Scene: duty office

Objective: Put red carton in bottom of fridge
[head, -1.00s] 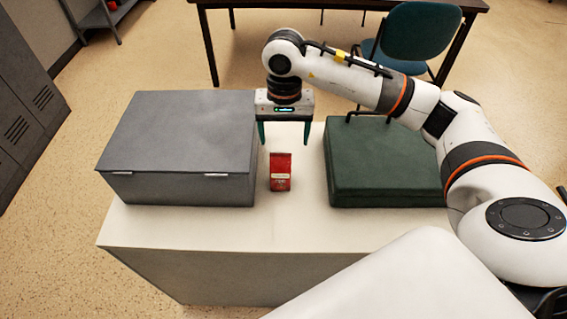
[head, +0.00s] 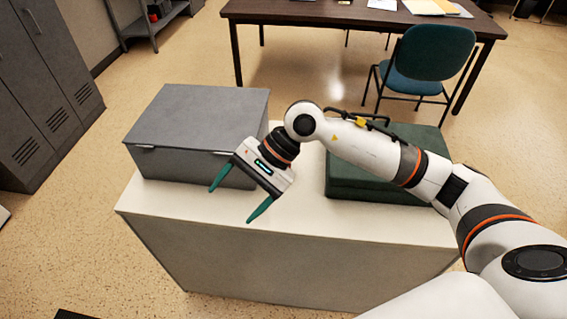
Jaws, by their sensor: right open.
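My right gripper (head: 234,203) is open, tilted, with its two green fingers pointing down and left. It is above the front part of the white counter (head: 300,216), in front of the grey box. Nothing shows between its fingers. The red carton does not show now; the gripper and wrist cover part of the counter between the two boxes, so I cannot tell whether it is behind them. No fridge is recognisable in view. My left gripper is not in view.
A grey lidded box (head: 200,120) stands on the counter's left, a dark green case (head: 350,180) on its right, partly behind my arm. Behind are a dark table (head: 300,15) and a teal chair (head: 432,55). Grey lockers (head: 45,110) stand at left.

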